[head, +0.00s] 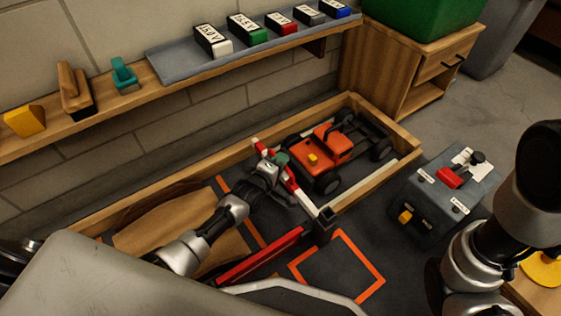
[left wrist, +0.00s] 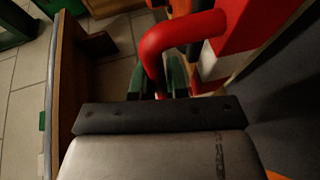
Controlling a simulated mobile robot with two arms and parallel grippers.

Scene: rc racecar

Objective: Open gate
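The gate (head: 290,187) is a red-and-white striped bar across the wooden-framed pen, in front of the orange RC car (head: 322,148). It runs from the pen's back wall to a dark post (head: 324,224) and looks closed. My left gripper (head: 277,161) is at the gate, near its far end. In the left wrist view a curved red handle (left wrist: 165,42) comes down between the green fingertips (left wrist: 165,80), which sit close on both sides of it. The handle is mostly hidden in the head view. My right arm shows at the right; its gripper is out of view.
A dark box (head: 440,210) with a red switch stands right of the pen. A shelf (head: 125,97) with labelled blocks runs along the wall. A red bar (head: 258,257) and an orange floor square (head: 338,268) lie nearer. The floor inside that square is clear.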

